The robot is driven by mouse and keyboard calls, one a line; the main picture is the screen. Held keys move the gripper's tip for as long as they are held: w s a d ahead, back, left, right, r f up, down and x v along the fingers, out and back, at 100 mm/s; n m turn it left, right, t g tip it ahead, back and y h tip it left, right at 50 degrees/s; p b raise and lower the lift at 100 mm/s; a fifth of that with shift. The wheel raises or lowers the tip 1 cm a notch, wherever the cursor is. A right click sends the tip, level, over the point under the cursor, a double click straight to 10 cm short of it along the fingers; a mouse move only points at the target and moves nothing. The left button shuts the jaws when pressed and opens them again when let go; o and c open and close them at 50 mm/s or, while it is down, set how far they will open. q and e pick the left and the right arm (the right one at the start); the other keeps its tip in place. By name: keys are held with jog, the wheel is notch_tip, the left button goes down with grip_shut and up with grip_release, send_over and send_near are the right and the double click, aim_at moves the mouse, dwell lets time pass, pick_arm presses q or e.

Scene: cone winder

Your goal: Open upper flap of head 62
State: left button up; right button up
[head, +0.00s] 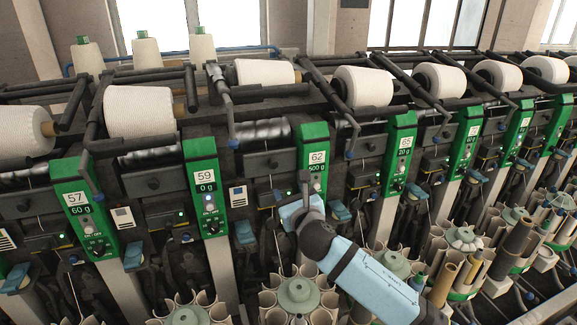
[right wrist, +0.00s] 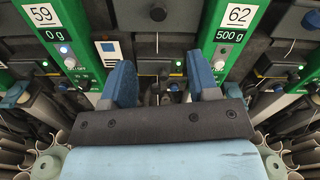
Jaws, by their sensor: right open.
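The green panel of head 62 (head: 316,158), marked 62 and 500 g, stands behind my right gripper; it also shows at the upper right of the right wrist view (right wrist: 236,32). My right gripper (head: 300,200) is in front of the machine, low beside this panel. In the right wrist view its two blue fingers (right wrist: 160,82) are apart with nothing held between them. They point at the bay between panels 59 and 62. A dark block with a round knob (head: 272,163) sits left of panel 62. I cannot tell which part is the upper flap; my gripper hides the lower bay. My left gripper is not in view.
Panel 59 (head: 205,185) stands left of the gripper, panel 65 (head: 397,150) right. A blue tab (head: 340,210) sticks out close to my right gripper. Round magazines of tubes (head: 298,292) stand below, near my forearm. Yarn packages on arms (head: 265,72) are above.

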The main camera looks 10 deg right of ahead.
aim_at(274, 166)
jog(key=w+a, duration=0.1)
jog(key=w, duration=0.3)
jog(key=w+a, duration=0.1)
jog(key=w, duration=0.3)
jog(key=w+p, duration=0.1)
jog(key=w, duration=0.4)
jog(key=shift+a, duration=0.4)
jog(key=shift+c, duration=0.5)
jog(key=shift+f, duration=0.1)
grip_shut()
